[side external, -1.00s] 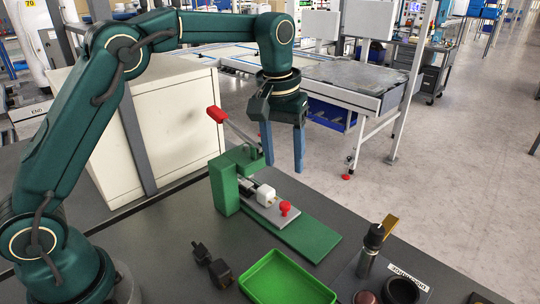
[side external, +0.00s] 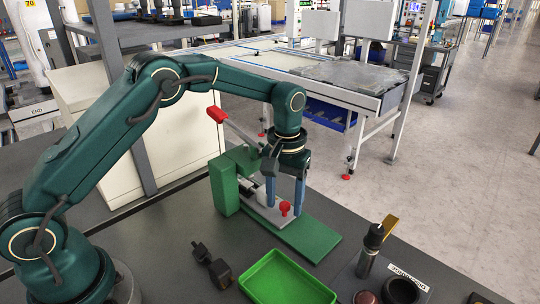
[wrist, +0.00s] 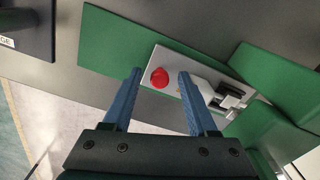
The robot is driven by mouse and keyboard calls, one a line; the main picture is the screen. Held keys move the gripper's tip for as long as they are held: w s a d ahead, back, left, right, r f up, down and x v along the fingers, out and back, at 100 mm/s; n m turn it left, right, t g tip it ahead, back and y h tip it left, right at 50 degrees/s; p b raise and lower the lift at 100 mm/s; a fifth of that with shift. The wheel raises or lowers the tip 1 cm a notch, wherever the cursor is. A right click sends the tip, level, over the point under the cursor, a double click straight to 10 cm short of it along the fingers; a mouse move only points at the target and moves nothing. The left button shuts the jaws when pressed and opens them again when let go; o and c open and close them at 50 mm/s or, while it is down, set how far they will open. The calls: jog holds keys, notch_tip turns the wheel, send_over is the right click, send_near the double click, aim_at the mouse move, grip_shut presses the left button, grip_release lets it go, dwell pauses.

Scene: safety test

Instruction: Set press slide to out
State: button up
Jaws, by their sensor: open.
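A green press (side external: 225,184) stands on the dark table, its red-tipped lever (side external: 217,114) raised up to the left. Its grey slide plate (side external: 270,214) lies on the green base (side external: 313,240) and carries a red knob (side external: 285,208). My gripper (side external: 284,210) is low over the slide, its two blue fingers pointing down, open and empty. In the wrist view the red knob (wrist: 159,77) shows between and just beyond the fingertips of my gripper (wrist: 160,72). I cannot tell whether either finger touches it. A white part on the slide is partly hidden by the fingers.
A bright green tray (side external: 288,280) lies in front of the press. Small black blocks (side external: 211,264) are to its left. A dark upright tool (side external: 371,245) and a label (side external: 408,278) are to its right. A cream cabinet (side external: 175,130) stands behind.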

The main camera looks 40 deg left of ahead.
grip_shut()
jog(key=shift+r, duration=0.1)
dwell(1.2)
